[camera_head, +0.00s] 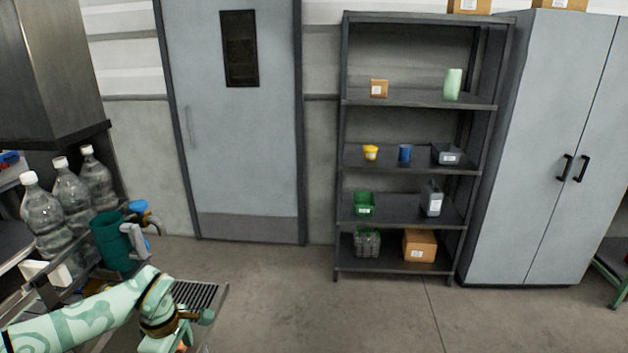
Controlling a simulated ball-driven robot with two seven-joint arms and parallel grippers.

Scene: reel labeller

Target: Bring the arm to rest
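My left arm (85,315), pale green with a swirl pattern, reaches in from the lower left. It bends down at a dark and gold wrist joint near the bottom edge. My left gripper (185,335) is only partly in view there, beside a slatted metal grate (195,295). Its fingers are too small and cut off to tell whether they are open or shut. My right gripper is not in view.
Close to the arm stand a teal mug (112,243), a blue item (138,206) and clear bottles (72,193). A shelf rack (415,100) and grey cabinet (535,150) stand at the back right. The middle floor (300,300) is clear before a grey door (235,140).

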